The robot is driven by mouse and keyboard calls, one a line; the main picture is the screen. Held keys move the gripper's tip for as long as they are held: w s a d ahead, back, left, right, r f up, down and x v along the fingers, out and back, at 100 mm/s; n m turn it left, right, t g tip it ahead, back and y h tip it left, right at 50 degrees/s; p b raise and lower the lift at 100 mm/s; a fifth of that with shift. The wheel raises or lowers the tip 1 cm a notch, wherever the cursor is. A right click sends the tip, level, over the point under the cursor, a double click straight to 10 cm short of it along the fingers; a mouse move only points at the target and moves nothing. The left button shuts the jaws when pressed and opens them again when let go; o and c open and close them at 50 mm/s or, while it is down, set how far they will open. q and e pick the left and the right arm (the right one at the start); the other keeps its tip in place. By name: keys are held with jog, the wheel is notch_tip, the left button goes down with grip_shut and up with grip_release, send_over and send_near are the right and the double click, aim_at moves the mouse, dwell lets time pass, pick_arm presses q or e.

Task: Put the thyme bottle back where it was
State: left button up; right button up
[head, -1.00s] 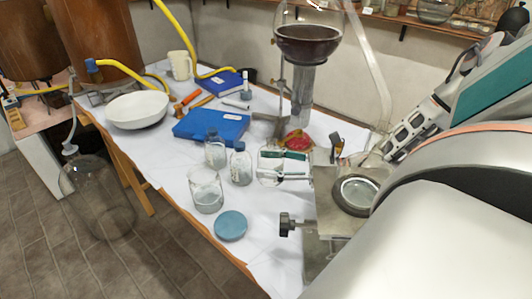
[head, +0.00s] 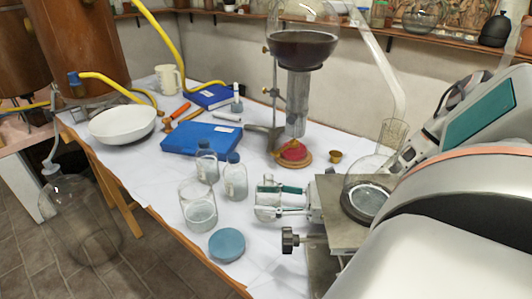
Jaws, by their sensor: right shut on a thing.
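My right gripper (head: 270,200) is low over the white-covered table (head: 165,180). Its two fingers, with teal pads, are closed around a small clear glass thing (head: 263,203), seemingly a bottle, mostly hidden by the fingers; I cannot read a label or tell whether it touches the table. My left gripper is not in view.
An open glass jar (head: 200,212) and a round blue lid (head: 227,245) are near the front edge. A blue book (head: 200,139), white bowl (head: 122,125) and a stand with a dark-filled flask (head: 302,48) are behind. A metal-topped stand (head: 342,228) is on the right.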

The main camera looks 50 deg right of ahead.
jog(key=shift+f, duration=0.25)
jog(key=o, duration=1.4)
jog(key=shift+r, duration=0.1)
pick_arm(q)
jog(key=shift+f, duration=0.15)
pick_arm(e)
jog(key=shift+r, duration=0.3)
jog(key=p+v, duration=0.4)
jog(key=v, duration=0.7)
jog(key=shift+s+d, duration=0.1)
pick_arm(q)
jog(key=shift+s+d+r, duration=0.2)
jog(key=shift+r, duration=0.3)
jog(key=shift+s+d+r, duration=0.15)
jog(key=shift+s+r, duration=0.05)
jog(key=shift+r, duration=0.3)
pick_arm(e)
jog(key=shift+s+d, duration=0.2)
jog(key=shift+s, duration=0.15)
